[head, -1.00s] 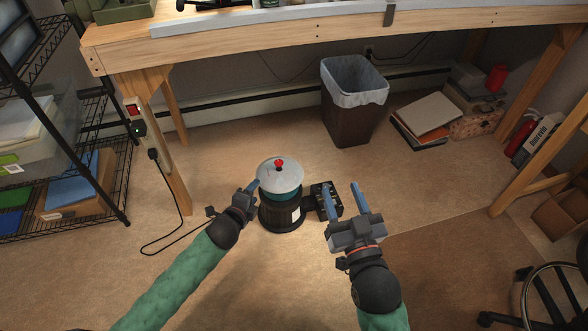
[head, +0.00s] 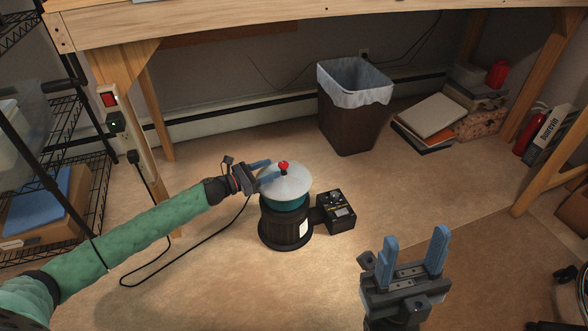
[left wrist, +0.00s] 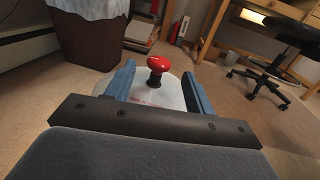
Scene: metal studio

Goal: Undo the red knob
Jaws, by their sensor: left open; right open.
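The red knob (head: 283,166) stands upright at the centre of a pale domed lid on a dark round machine (head: 286,228) with a teal band. My left gripper (head: 266,170) is open beside the knob, at its left, with its fingers pointing toward it over the lid. In the left wrist view the red knob (left wrist: 158,64) shows on its black stem between and just beyond the two blue fingertips, with no finger seen touching it. My right gripper (head: 415,252) is open and empty, to the right and in front of the machine.
A black control box (head: 336,211) is attached at the machine's right side. A lined waste bin (head: 352,115) stands behind, under a wooden workbench (head: 300,22). A wire shelf (head: 60,150) is at the left. Open floor lies in front.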

